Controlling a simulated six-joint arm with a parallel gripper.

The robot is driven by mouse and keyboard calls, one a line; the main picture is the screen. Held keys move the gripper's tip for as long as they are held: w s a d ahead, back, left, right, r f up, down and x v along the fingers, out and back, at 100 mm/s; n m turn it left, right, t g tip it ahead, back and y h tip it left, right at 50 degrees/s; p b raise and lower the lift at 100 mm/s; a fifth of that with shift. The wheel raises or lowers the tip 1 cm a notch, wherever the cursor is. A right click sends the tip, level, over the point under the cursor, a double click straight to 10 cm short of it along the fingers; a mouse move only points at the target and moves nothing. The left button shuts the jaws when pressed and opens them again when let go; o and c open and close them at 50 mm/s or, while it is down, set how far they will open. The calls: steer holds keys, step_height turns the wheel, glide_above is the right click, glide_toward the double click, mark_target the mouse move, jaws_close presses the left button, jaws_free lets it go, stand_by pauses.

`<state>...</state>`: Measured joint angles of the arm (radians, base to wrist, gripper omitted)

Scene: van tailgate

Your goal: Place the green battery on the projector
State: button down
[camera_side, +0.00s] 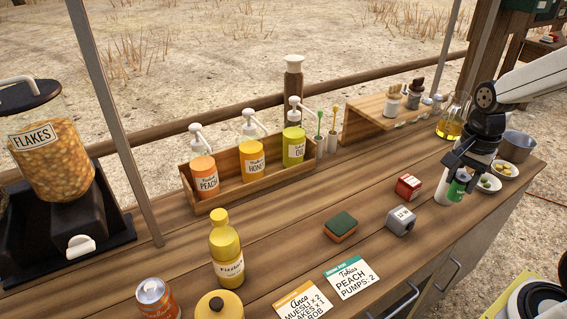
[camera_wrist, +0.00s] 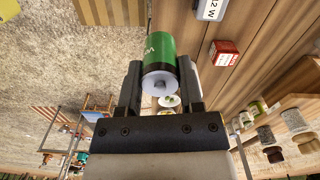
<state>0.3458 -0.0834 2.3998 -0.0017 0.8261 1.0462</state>
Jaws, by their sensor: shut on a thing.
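The green battery (camera_wrist: 160,55) is held between the two dark fingers of my gripper (camera_wrist: 160,85) in the wrist view, its pale round end facing the camera. In the side view the green battery (camera_side: 459,187) hangs upright in my gripper (camera_side: 462,170), near the right part of the counter; whether it touches the wood I cannot tell. No thing here is clearly a projector. A grey box with a white label (camera_side: 401,220) lies on the counter left of my gripper; its kind is unclear.
A small red box (camera_side: 408,187) and a green-topped sponge (camera_side: 341,227) lie to the left. Small white bowls (camera_side: 503,169), a metal pot (camera_side: 516,146) and a flask of yellow liquid (camera_side: 452,122) stand near my gripper. A pump-bottle rack (camera_side: 215,188) stands further back.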

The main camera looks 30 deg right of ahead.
steer(key=shift+s+a+f, duration=0.15)
steer(key=shift+s+a, duration=0.25)
steer(key=shift+s, duration=0.25)
steer(key=shift+s+a+f, duration=0.15)
steer(key=shift+s+a, duration=0.2)
steer(key=shift+s, duration=0.3)
steer(key=shift+s+a+f, duration=0.15)
steer(key=shift+s+a, duration=0.25)
steer(key=shift+s, duration=0.25)
steer(key=shift+w, duration=0.1)
glide_above(404, 214)
steer(key=shift+s+a+f, duration=0.1)
steer(key=shift+s+f, duration=0.05)
steer(key=shift+f, duration=2.2)
steer(key=shift+s+f, duration=0.15)
steer(key=shift+f, duration=2.15)
steer(key=shift+w+f, duration=0.15)
steer(key=shift+f, duration=0.05)
steer(key=shift+w+f, duration=0.15)
steer(key=shift+f, duration=1.5)
